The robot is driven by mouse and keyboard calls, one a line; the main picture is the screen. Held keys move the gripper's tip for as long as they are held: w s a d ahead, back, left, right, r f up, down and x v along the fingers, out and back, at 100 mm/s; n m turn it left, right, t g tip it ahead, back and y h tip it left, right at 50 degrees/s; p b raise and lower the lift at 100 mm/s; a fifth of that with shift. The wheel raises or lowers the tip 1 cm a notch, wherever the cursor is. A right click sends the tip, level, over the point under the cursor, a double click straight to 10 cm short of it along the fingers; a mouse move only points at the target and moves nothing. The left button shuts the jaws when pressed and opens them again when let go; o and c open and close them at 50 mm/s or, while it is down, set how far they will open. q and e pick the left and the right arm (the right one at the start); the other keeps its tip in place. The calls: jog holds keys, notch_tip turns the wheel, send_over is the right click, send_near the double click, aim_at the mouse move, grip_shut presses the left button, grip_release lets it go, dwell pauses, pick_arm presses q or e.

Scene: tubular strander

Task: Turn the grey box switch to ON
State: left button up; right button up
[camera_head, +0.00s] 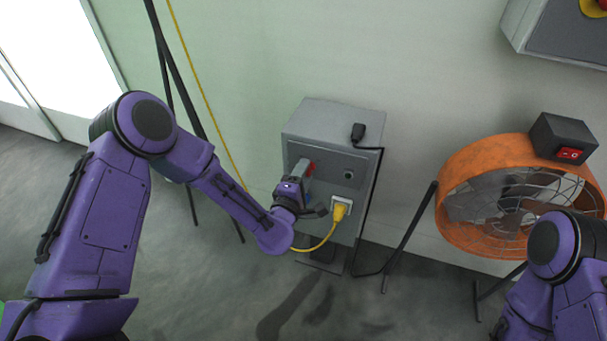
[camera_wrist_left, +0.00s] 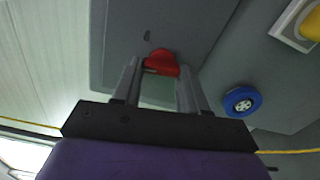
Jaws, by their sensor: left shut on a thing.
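The grey box (camera_head: 335,122) stands against the wall in the head view, and its front panel faces me. Its red switch (camera_head: 311,169) shows just past my left gripper (camera_head: 304,172), which hides part of it. In the left wrist view the red switch handle (camera_wrist_left: 161,63) sits at the tips of my left gripper (camera_wrist_left: 160,75), between the two fingers. The gripper is shut on the handle. I cannot read any ON or OFF marking. My right gripper is out of view; only part of that arm shows at lower right.
A yellow plug (camera_head: 339,211) with a yellow cable sits low on the box's front. A black plug (camera_head: 358,131) with a hanging cable is at its top. A blue round fitting (camera_wrist_left: 242,101) is beside the gripper. An orange fan (camera_head: 486,160) stands to the right.

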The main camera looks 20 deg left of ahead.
pick_arm(q)
jog(key=m, duration=1)
jog(key=shift+r, duration=0.2)
jog(key=shift+s+m+p, duration=0.1)
jog(key=shift+m+p, duration=0.2)
jog(key=shift+m, duration=0.1)
jog(key=o, duration=1.1)
jog(key=shift+c, duration=0.2)
jog(key=s, duration=1)
jog(key=shift+s+a, duration=0.15)
jog(key=shift+s, duration=0.1)
